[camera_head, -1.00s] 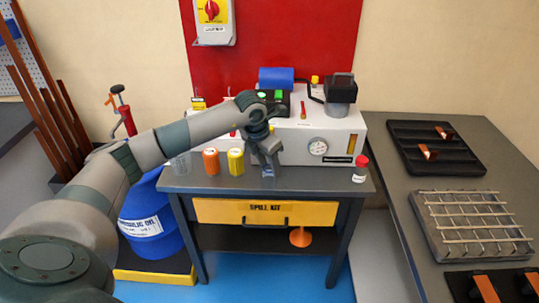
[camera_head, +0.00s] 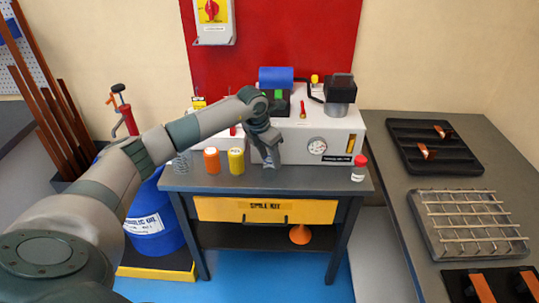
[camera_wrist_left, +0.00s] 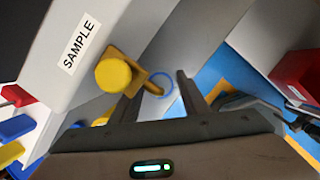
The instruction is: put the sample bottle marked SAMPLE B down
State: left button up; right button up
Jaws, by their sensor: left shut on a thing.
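My left gripper (camera_head: 270,162) is over the bench (camera_head: 315,180), close to the front of the white machine (camera_head: 318,122). In the wrist view its two fingers (camera_wrist_left: 160,90) are shut on a clear thing with a blue ring (camera_wrist_left: 163,96), seen from above; it seems to be the sample bottle. Its SAMPLE B marking is not readable here. A yellow tap (camera_wrist_left: 115,75) juts out beside it, below a label reading SAMPLE. I cannot tell whether the bottle touches the bench. My right gripper is not in view.
A clear container (camera_head: 182,160), an orange container (camera_head: 211,160) and a yellow container (camera_head: 236,161) stand left of the gripper. A red-capped bottle (camera_head: 359,170) stands at the bench's right end. The bench top between gripper and red-capped bottle is clear.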

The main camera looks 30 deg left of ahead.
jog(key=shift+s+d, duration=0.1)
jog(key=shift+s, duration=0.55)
pick_arm(q)
jog(key=shift+f, duration=0.1)
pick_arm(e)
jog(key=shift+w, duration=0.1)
pick_arm(q)
jog(key=o, duration=1.5)
jog(key=shift+c, duration=0.2)
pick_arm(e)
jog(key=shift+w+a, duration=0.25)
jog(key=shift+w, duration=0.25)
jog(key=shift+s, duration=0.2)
